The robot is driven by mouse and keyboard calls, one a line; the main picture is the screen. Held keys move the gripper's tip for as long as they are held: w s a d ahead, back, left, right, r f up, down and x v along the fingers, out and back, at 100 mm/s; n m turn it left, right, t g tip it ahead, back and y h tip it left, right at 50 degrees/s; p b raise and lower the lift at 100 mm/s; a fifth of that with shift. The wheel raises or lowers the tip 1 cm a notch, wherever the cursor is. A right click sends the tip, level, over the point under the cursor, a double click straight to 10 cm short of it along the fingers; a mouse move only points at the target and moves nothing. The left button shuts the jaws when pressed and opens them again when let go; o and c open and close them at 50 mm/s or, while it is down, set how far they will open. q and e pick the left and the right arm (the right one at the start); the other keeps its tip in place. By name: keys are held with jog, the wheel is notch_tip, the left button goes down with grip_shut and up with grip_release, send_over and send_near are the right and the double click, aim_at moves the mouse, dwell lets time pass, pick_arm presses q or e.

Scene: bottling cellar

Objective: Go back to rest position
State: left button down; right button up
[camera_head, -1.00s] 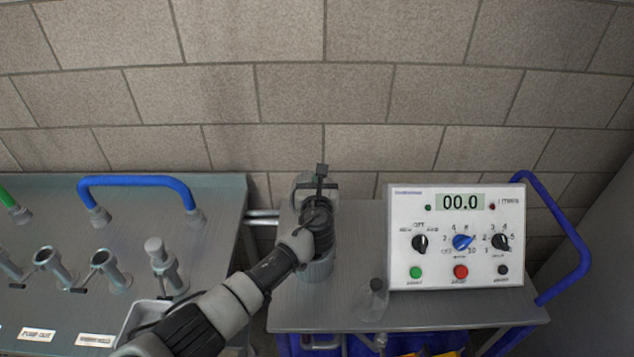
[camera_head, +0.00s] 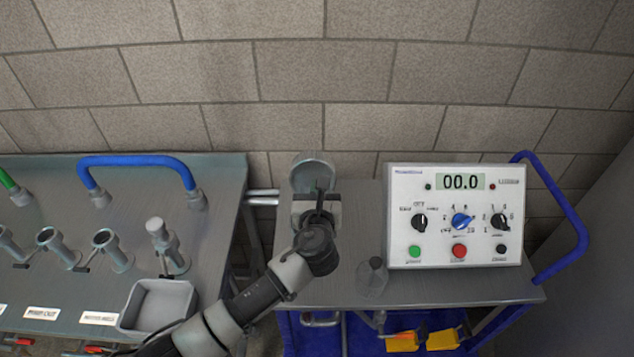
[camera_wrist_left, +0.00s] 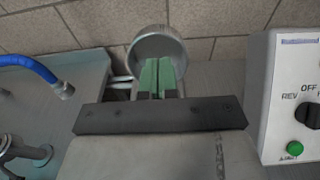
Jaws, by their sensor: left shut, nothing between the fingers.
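My left gripper (camera_head: 317,200) reaches in from the lower left over the grey cart top. Its two green fingers (camera_wrist_left: 158,76) are shut together with nothing between them. A round grey metal vessel (camera_head: 312,168) stands on the cart just beyond the fingers; its rim also shows in the left wrist view (camera_wrist_left: 159,34). My gripper and wrist hide much of the vessel's lower part, and I cannot tell how far the fingers are from it. My right gripper is in neither view.
A white control box (camera_head: 455,215) reading 00.0 stands on the cart (camera_head: 430,288), with a clear bottle (camera_head: 371,279) to its left. A grey bench (camera_head: 217,255) at left carries pipe stubs, a blue hose (camera_head: 137,160) and an empty tray (camera_head: 158,306). A block wall is behind.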

pick_arm(q)
jog(key=shift+s, duration=0.2)
jog(key=s+a+f+n+g+y, duration=0.1)
jog(key=s+a+f+n+g, duration=0.4)
jog(key=s+n, duration=0.4)
jog(key=s+a+f+n+g+y, duration=0.1)
jog(key=s+a+f+n+g, duration=0.25)
jog(key=s+a+n, duration=0.55)
jog(key=s+a+n+g+h, duration=0.1)
jog(key=s+a+n+g, duration=0.15)
jog(key=s+n, duration=0.55)
jog(key=s+a+n+g+h, duration=0.1)
jog(key=s+a+n+g, duration=0.1)
jog(key=s+a+n, duration=0.4)
notch_tip(320, 180, down, 26)
jog(key=s+d+n+g+b, duration=0.2)
jog(key=s+a+f+b, duration=0.1)
jog(key=s+a+f, duration=0.2)
jog(key=s+f, duration=1.3)
notch_tip(320, 180, down, 3)
jog(key=shift+s+f+g, duration=0.1)
jog(key=shift+s+g, duration=0.15)
jog(key=shift+g, duration=0.15)
